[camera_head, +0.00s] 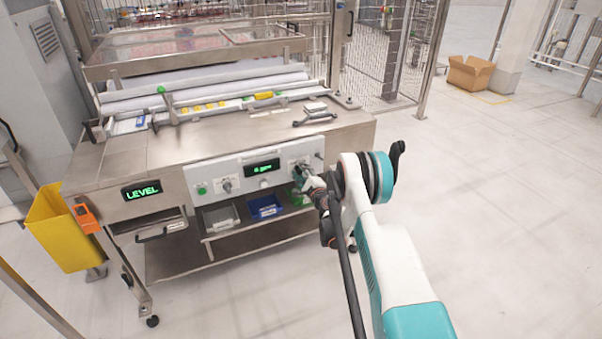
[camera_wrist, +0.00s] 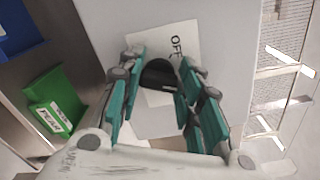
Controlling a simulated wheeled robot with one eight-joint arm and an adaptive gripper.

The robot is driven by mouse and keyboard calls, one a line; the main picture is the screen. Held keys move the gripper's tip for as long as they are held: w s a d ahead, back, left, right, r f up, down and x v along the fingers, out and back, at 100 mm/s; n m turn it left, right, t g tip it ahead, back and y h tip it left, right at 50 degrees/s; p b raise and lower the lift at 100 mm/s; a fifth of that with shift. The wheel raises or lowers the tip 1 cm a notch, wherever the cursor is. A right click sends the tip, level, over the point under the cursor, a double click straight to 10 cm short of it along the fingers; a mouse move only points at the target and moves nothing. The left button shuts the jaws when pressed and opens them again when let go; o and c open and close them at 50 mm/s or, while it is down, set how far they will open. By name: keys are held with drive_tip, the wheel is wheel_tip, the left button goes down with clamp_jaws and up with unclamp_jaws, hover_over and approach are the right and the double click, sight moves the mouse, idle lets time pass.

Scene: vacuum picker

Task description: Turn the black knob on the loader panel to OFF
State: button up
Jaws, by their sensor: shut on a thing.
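The black knob (camera_wrist: 158,75) sits on the pale loader panel (camera_wrist: 225,40), between the fingers of my gripper (camera_wrist: 160,80) in the wrist view. A white label (camera_wrist: 178,42) marked OFF lies beside the knob. My gripper is shut on the knob, with a green-padded finger on each side. In the head view, my gripper (camera_head: 301,178) reaches the right part of the panel (camera_head: 236,170), and the knob is hidden there behind the gripper and arm. The knob's exact pointing direction cannot be told.
A panel display (camera_head: 262,168) and another knob (camera_head: 227,186) are left of my gripper. Blue (camera_head: 265,207) and grey (camera_head: 220,217) bins stand on the shelf below. A green bin (camera_wrist: 55,105) is close to my gripper. The floor at right is clear, with a cardboard box (camera_head: 470,74) far back.

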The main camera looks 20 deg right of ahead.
drive_tip(key=n, duration=0.7)
drive_tip(key=shift+a+f, duration=0.1)
drive_tip(key=shift+f, duration=0.1)
drive_tip(key=n, duration=0.7)
drive_tip(key=shift+f, duration=0.2)
drive_tip(key=o, duration=1.1)
drive_tip(key=shift+c, duration=0.2)
drive_tip(key=s, duration=0.7)
drive_tip(key=shift+s, duration=0.3)
